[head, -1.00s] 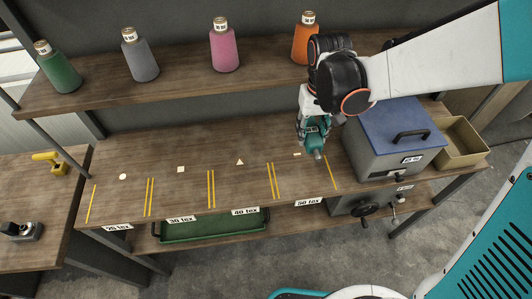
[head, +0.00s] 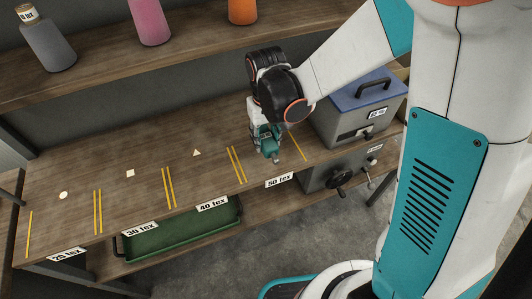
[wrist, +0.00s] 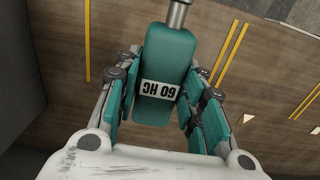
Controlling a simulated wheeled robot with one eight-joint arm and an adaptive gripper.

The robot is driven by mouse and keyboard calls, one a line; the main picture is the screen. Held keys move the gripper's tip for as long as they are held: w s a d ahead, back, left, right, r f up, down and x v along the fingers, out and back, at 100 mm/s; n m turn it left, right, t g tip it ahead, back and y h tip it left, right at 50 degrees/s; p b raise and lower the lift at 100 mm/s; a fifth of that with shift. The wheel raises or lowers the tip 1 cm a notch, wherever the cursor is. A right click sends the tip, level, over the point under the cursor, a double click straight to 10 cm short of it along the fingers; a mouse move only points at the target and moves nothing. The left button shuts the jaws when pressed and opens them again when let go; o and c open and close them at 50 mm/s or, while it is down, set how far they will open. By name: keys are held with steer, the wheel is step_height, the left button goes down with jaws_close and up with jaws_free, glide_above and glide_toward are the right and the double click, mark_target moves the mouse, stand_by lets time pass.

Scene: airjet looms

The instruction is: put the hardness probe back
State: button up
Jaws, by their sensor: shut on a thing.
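The hardness probe (wrist: 165,62) is a teal block with a metal tip and a white label that reads "60 HC", upside down in the wrist view. My gripper (wrist: 160,95) is shut on it, with finger pads on both sides. In the head view my gripper (head: 265,135) holds the probe (head: 269,146) tip down over the wooden bench (head: 110,185), near the 50 tex section and left of the grey-blue box. I cannot tell whether the tip touches the bench.
A grey box with a blue lid (head: 365,108) stands at the right bench end. A green tray (head: 185,230) lies below the bench. Bobbins, including a pink one (head: 150,22), stand on the upper shelf (head: 100,82). The bench's left and middle are clear apart from markings.

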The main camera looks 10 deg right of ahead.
steer(key=shift+f+b, duration=1.5)
steer(key=shift+f, duration=0.9)
steer(key=shift+f, duration=0.15)
steer(key=o, duration=1.1)
steer(key=shift+o, duration=0.2)
